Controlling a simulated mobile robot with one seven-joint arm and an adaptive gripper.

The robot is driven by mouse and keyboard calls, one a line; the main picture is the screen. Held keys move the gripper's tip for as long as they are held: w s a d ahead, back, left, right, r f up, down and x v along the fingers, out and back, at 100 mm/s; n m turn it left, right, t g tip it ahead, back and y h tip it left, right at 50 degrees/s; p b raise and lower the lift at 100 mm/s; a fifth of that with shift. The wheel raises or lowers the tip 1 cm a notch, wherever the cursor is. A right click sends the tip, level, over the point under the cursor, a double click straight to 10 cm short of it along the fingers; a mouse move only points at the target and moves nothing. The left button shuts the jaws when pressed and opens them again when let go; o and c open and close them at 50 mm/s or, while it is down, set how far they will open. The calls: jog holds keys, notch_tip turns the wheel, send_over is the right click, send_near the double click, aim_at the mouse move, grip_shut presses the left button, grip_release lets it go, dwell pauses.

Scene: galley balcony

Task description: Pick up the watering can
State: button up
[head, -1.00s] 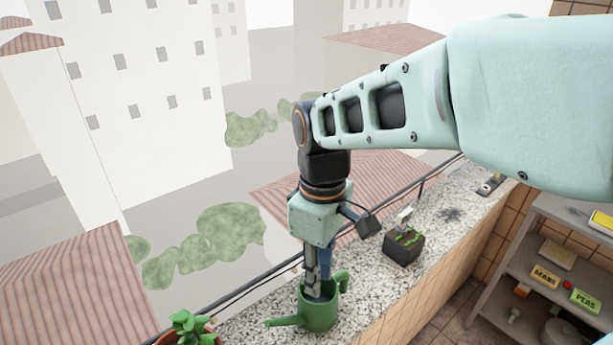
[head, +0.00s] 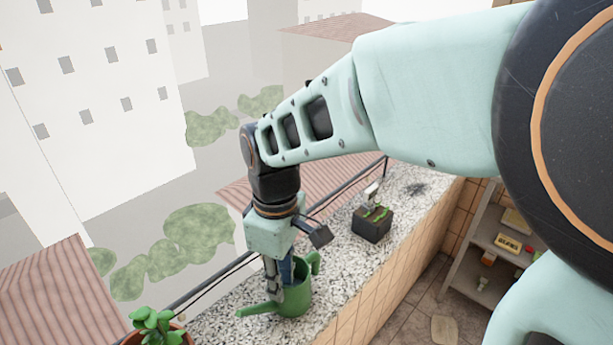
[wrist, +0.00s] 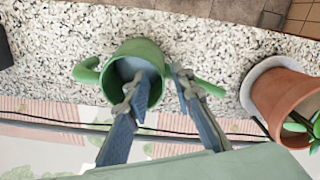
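The green watering can (head: 298,297) stands upright on the speckled ledge, its spout to the left and its handle at the upper right in the head view. In the wrist view the can (wrist: 146,53) has its handle at left and its spout at right. My gripper (wrist: 155,82) is open, its fingers apart. One finger reaches over the can's mouth; the other is outside, by the spout side, so the rim wall lies between them. I cannot tell whether either finger touches it. In the head view my gripper (head: 281,283) points down at the can; the inner fingertip is hidden.
A black planter box (head: 371,227) with seedlings stands farther along the ledge (head: 345,265). A potted plant (wrist: 283,100) is close to the spout side. A thin railing (head: 215,285) runs along the outer edge. Shelves (head: 490,250) stand at right.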

aim_at(284, 313)
notch_tip(284, 313, down, 3)
jog(key=shift+s+f+b, duration=0.1)
jog(key=shift+b, duration=0.8)
grip_shut()
